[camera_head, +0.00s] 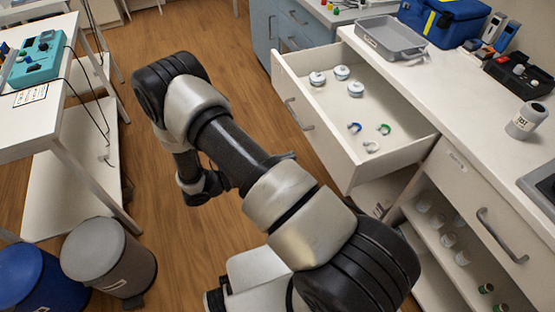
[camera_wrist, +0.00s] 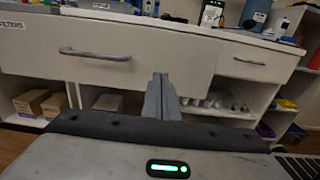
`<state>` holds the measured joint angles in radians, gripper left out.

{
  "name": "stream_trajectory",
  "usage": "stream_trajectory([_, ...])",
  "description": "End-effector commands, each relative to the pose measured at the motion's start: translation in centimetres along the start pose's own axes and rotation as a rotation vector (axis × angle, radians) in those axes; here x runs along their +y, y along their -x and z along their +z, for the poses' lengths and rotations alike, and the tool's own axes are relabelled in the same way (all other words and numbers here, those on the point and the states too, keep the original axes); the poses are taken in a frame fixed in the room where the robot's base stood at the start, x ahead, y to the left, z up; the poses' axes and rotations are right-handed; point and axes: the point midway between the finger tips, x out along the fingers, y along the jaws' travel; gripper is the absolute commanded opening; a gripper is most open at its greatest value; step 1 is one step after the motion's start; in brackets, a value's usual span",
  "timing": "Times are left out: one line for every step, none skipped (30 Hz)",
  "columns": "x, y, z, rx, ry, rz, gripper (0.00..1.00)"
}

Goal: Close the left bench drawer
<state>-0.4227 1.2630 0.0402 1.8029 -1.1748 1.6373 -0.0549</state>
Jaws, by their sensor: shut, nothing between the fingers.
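The left bench drawer (camera_head: 330,125) is pulled well out of the white bench in the head view. Its front and grey bar handle (camera_head: 298,114) face left toward the floor. Several small white-lidded jars and a few small ring-shaped pieces lie inside. In the wrist view the drawer's white front (camera_wrist: 135,45) fills the upper left, with its handle (camera_wrist: 95,54) left of my fingers. My gripper (camera_wrist: 160,80) is shut and empty, in front of the lower right part of this front. Contact cannot be told. The fingers are not clearly seen in the head view.
A shut drawer (camera_head: 490,215) with its own handle sits to the right, above open shelves with small jars. A grey tray (camera_head: 390,38) and a blue bag (camera_head: 445,20) stand on the bench. Bins (camera_head: 108,262) and a white table are at left. Wooden floor lies between.

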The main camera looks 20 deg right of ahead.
Motion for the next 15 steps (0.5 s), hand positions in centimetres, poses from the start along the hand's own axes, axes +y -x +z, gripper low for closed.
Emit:
stream_trajectory([-0.1, -1.3, 0.0, 0.0, 0.002, -0.005, 0.0])
stream_trajectory([-0.1, -1.9, -0.1, 0.0, 0.002, -0.005, 0.0])
stream_trajectory([-0.1, -2.8, -0.1, 0.0, 0.003, -0.005, 0.0])
stream_trajectory([-0.2, -3.5, -0.1, 0.0, 0.003, -0.005, 0.0])
stream_trajectory([-0.1, -4.1, -0.1, 0.0, 0.002, -0.006, 0.0])
stream_trajectory([-0.1, -4.9, -0.1, 0.001, 0.001, -0.005, 0.0])
stream_trajectory([-0.1, -5.4, -0.1, 0.001, 0.001, -0.005, 0.0])
stream_trajectory([-0.1, -6.0, -0.1, 0.001, 0.001, -0.005, 0.0])
stream_trajectory([-0.1, -6.7, -0.1, 0.001, 0.001, -0.005, 0.0])
stream_trajectory([-0.1, -7.1, -0.1, 0.001, 0.001, -0.005, 0.0])
stream_trajectory([-0.1, -7.5, -0.1, 0.001, 0.001, -0.004, 0.0])
stream_trajectory([-0.1, -8.0, -0.1, 0.001, 0.0, -0.004, 0.0])
stream_trajectory([-0.1, -8.3, -0.1, 0.001, 0.0, -0.004, 0.0])
stream_trajectory([-0.1, -8.6, -0.1, 0.001, 0.0, -0.003, 0.0])
stream_trajectory([-0.1, -8.9, -0.1, 0.001, 0.0, -0.003, 0.0])
